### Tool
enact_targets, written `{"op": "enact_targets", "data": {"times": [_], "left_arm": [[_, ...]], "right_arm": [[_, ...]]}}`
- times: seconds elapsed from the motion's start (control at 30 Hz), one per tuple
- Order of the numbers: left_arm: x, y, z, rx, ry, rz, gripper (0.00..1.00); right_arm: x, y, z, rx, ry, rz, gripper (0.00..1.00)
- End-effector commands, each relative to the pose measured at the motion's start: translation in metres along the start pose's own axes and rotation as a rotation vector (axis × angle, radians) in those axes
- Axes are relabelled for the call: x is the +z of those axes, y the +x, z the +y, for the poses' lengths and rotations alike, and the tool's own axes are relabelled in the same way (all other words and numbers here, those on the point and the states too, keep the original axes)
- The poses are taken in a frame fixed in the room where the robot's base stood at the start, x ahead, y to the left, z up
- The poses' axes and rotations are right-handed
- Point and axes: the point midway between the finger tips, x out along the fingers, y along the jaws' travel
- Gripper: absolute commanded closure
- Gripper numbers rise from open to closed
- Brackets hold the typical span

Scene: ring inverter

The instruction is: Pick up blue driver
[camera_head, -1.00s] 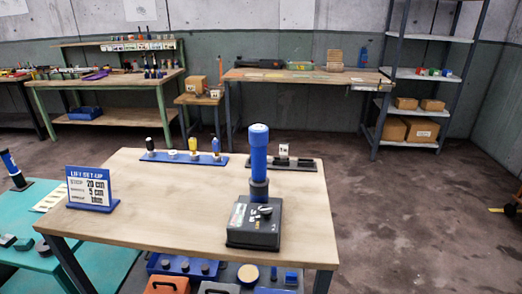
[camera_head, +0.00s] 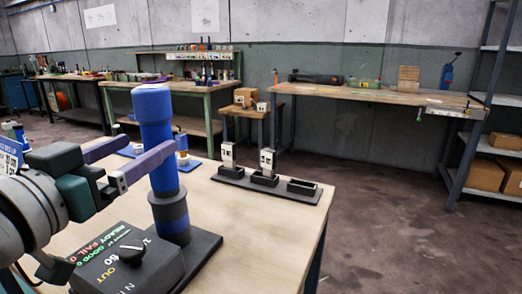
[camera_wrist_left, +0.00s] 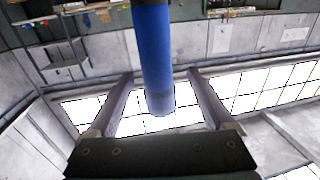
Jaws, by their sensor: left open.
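The blue driver (camera_head: 153,117) is a tall blue cylinder standing upright in a dark collar on a black device with a knob (camera_head: 130,255) at the table's near left. My left gripper (camera_head: 151,142) comes in from the left at mid-height of the driver. Its near finger crosses in front of the driver, and the far finger is partly hidden behind it. In the left wrist view the open fingers (camera_wrist_left: 160,74) stand on either side of the blue cylinder (camera_wrist_left: 154,45), with gaps on both sides. My right gripper is not in view.
A black rack (camera_head: 262,182) with small upright pieces stands on the wooden table (camera_head: 270,225) to the right of the driver. A blue rack (camera_head: 190,163) is partly hidden behind the driver. A sign (camera_head: 10,160) is at the left edge. The table's right side is clear.

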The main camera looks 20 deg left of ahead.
Motion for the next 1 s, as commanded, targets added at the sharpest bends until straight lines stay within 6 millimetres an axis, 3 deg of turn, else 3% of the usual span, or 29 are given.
{"op": "enact_targets", "data": {"times": [0.6,0.9,1.0], "left_arm": [[0.001,0.071,0.007,0.001,0.001,-0.001,0.14],[0.001,0.077,0.007,0.0,0.001,-0.003,0.14],[0.001,0.077,0.007,0.0,0.0,-0.003,0.23]], "right_arm": [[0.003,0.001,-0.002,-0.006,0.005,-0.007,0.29],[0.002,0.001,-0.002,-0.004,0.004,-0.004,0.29],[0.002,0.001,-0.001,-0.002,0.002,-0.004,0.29]]}}
